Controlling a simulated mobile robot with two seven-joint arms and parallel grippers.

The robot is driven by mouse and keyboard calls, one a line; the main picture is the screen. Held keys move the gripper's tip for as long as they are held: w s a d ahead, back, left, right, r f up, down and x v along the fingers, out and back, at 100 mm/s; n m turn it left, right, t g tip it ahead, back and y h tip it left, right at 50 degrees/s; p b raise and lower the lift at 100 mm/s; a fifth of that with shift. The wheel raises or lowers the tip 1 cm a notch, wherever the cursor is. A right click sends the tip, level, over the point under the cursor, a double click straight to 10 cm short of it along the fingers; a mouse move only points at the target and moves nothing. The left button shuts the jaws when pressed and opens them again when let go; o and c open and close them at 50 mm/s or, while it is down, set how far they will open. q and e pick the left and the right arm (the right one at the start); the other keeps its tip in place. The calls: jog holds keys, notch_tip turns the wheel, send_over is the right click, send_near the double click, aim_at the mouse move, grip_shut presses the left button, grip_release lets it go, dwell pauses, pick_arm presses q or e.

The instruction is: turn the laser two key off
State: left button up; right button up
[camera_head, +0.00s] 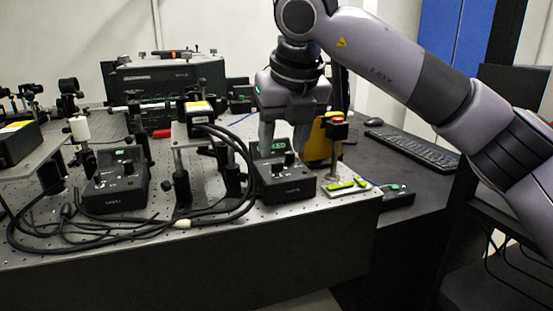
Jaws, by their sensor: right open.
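A black control box (288,188) with a green-lit display and dark knobs on top stands near the right front of the perforated bench. A similar black box (117,185) stands further left. Their labels are too small to read for certain, so I cannot tell by label which is laser two. My right gripper (285,142) points down, open, just above or behind the right box's knobs (290,158). I cannot tell whether a finger touches a knob, and no key shape is clear. My left gripper is not in view.
Black cables (215,217) loop across the bench front. A raised laser mount (198,115) stands left of my gripper. A yellow block (318,145) and a red-topped post (337,127) stand close on its right. A keyboard (417,147) lies further right.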

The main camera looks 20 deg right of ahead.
aim_at(278, 163)
jog(key=x, duration=0.2)
jog(key=shift+w+f, duration=0.15)
jog(key=shift+f, duration=0.15)
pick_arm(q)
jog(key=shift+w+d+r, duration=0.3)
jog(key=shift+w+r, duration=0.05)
pick_arm(e)
jog(key=shift+w+f, duration=0.3)
jog(key=shift+f, duration=0.3)
grip_shut()
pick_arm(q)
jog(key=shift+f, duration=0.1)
